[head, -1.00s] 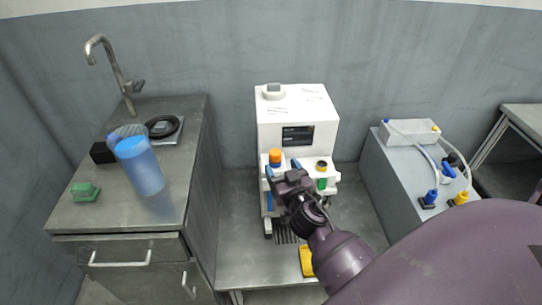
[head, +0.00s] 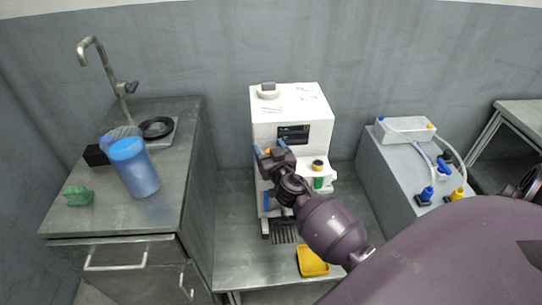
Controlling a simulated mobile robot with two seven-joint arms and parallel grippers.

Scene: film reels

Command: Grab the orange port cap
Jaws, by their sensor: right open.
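The orange port cap (head: 267,151) sits at the left front of the white machine (head: 290,108). Only a small bit of its orange shows, as my right gripper covers most of it. My right gripper (head: 269,148) is open, with its blue-tipped fingers on either side of the cap. I cannot tell whether they touch it. A black port with a yellow ring (head: 318,164) and a green part below it is at the machine's right front. My left gripper is not in view.
A yellow tray (head: 312,262) lies on the low metal table in front of the machine. A counter on the left holds a blue container (head: 134,168) and a green object (head: 78,196). A grey box with tubes and connectors (head: 400,170) stands on the right.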

